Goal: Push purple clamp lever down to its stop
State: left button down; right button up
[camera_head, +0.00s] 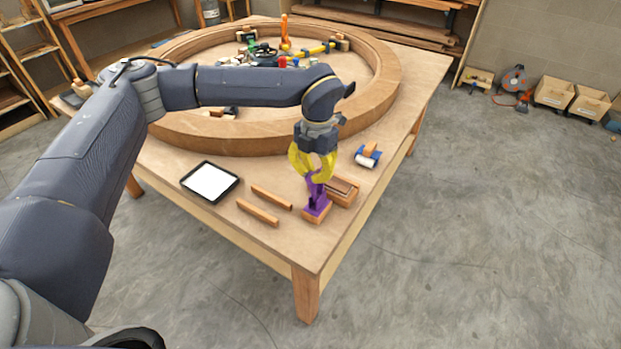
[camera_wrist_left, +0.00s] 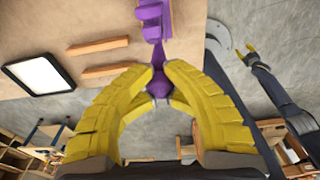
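The purple clamp (camera_head: 317,207) stands on a wooden block at the table's near right corner. Its body also shows at the top of the left wrist view (camera_wrist_left: 152,22). Its purple lever (camera_wrist_left: 158,84) points toward my left gripper, with its end between the yellow fingers. My left gripper (camera_head: 314,178) is above the clamp, pointing down. In the left wrist view its two curved fingers (camera_wrist_left: 159,72) close around the lever's end from both sides; the exact contact is partly hidden. A small yellow gripper, my right one (camera_wrist_left: 246,53), shows far off in the left wrist view; its opening is unclear.
Two wooden strips (camera_head: 271,197) (camera_head: 258,213) and a black-framed white tablet (camera_head: 209,181) lie left of the clamp. A wooden box (camera_head: 343,189) is close beside it on the right. A blue roller tool (camera_head: 368,156) lies farther back, and a large curved wooden ring (camera_head: 200,136) stands behind.

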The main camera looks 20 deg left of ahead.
pick_arm(q)
jog(key=f, duration=0.2)
jog(key=shift+s+f, duration=0.25)
jog(key=shift+f, duration=0.15)
jog(key=shift+w+f, duration=0.15)
jog(key=shift+f, duration=0.1)
jog(key=shift+r, duration=0.2)
jog(key=shift+w+d+r, duration=0.15)
jog(key=shift+w+r, duration=0.05)
jog(key=shift+w, duration=0.3)
jog(key=shift+w+d+r, duration=0.15)
jog(key=shift+w+d, duration=0.05)
jog(key=shift+w, duration=0.35)
jog(key=shift+w+d+r, duration=0.15)
jog(key=shift+w+r, duration=0.05)
jog(key=shift+w, duration=0.3)
jog(key=shift+r, duration=0.1)
notch_tip(320, 180, up, 12)
jog(key=w, duration=0.1)
jog(key=shift+d, duration=0.15)
